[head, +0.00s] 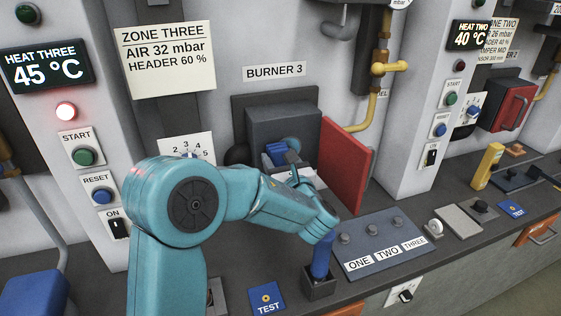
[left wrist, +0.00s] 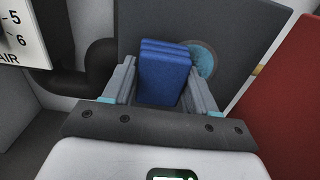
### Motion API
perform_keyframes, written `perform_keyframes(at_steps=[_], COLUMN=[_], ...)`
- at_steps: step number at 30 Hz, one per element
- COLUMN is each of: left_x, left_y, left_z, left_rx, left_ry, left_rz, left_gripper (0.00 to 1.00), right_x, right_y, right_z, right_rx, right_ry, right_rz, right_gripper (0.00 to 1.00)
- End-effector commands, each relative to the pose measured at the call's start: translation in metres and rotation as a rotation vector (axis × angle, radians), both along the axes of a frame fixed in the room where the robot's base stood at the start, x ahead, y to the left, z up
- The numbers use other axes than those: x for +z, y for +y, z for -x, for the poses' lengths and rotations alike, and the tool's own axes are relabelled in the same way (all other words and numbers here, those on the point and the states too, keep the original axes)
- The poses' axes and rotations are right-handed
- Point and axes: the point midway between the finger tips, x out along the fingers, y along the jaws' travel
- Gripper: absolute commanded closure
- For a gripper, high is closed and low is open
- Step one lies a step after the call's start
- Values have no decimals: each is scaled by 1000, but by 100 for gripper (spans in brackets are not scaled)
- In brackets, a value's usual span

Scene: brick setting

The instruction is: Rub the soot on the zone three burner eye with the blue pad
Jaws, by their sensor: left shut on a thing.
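My left gripper (head: 287,160) is shut on the blue pad (head: 273,150), in front of the zone three burner under the sign "BURNER 3". In the left wrist view the pad (left wrist: 165,75) stands up between the two grey fingers (left wrist: 162,82). The burner eye (head: 291,144) is a round blue-teal glass just behind the pad. In the left wrist view the eye (left wrist: 205,58) shows to the pad's right, its left part hidden. I cannot tell whether pad and glass touch. Soot cannot be made out on the visible part. My right gripper is not in view.
A red door (head: 345,165) stands open right of the burner. A dark blue upright item (head: 321,258) stands in a small dark holder (head: 320,289) on the ledge below my arm. A panel marked ONE, TWO, THREE (head: 385,240) lies beside it.

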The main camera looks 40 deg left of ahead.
Motion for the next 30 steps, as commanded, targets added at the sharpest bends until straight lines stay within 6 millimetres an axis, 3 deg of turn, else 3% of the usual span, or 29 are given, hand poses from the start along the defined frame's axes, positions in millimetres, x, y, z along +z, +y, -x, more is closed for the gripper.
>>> perform_keyframes(at_steps=[14,24,30], left_x=[0,0,0], left_y=[6,-10,-13], left_z=[-5,-31,-37], left_rx=[0,-1,0], left_ry=[0,0,0], left_rz=[-1,0,0], left_gripper=[67,67,67], right_x=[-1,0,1], right_y=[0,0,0], right_z=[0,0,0], right_rx=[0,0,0], right_ry=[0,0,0], right_rz=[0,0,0], right_gripper=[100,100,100])
